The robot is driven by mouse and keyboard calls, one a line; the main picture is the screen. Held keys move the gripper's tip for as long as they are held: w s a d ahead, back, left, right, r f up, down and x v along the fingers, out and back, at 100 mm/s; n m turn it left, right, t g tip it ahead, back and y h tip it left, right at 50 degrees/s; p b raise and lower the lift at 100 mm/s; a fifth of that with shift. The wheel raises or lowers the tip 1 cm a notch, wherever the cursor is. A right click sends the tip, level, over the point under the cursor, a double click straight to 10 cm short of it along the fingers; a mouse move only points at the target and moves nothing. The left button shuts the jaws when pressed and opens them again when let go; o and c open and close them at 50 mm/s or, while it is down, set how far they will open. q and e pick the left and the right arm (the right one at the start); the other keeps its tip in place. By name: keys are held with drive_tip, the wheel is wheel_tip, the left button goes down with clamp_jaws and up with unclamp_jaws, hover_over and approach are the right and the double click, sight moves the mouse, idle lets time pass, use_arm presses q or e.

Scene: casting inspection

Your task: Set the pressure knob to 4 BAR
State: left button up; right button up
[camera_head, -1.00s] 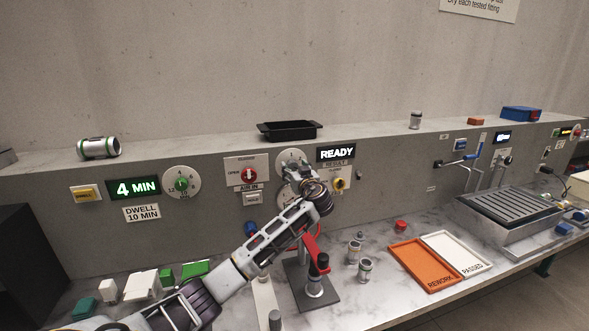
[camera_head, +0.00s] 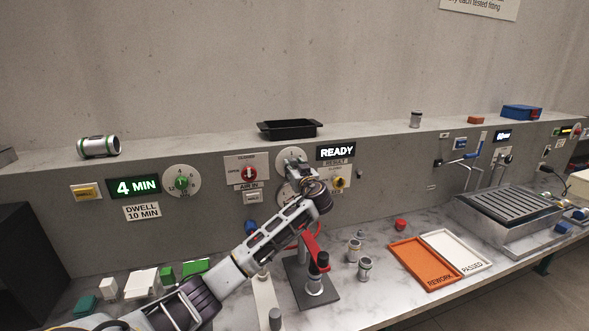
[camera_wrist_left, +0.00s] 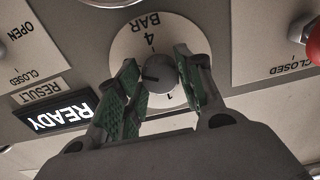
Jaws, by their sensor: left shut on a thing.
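The pressure knob (camera_wrist_left: 160,80) is a grey cap on a round white dial (camera_wrist_left: 123,45) in the left wrist view. The dial reads "4" and "BAR", upside down there, with a "1" on the opposite side. A dark mark on the knob points toward the picture's left, not at the 4. My left gripper (camera_wrist_left: 160,92) is shut on the knob, its green-padded fingers on either side. In the head view the dial (camera_head: 289,153) shows behind my left gripper (camera_head: 291,169), which hides the knob. My right gripper is not in view.
The lit READY display (camera_head: 337,152) is beside the dial. A black tray (camera_head: 288,129) sits on the ledge above. A red-handled fixture (camera_head: 315,268) stands below my arm.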

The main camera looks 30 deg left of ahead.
use_arm(q)
drive_tip(key=shift+m, duration=2.9)
drive_tip(key=m+p, duration=0.2)
drive_tip(key=m, duration=0.1)
drive_tip(key=shift+r+m, duration=0.1)
drive_tip(key=shift+m, duration=0.2)
drive_tip(key=shift+m+p, duration=0.6)
drive_tip(key=shift+m, duration=0.7)
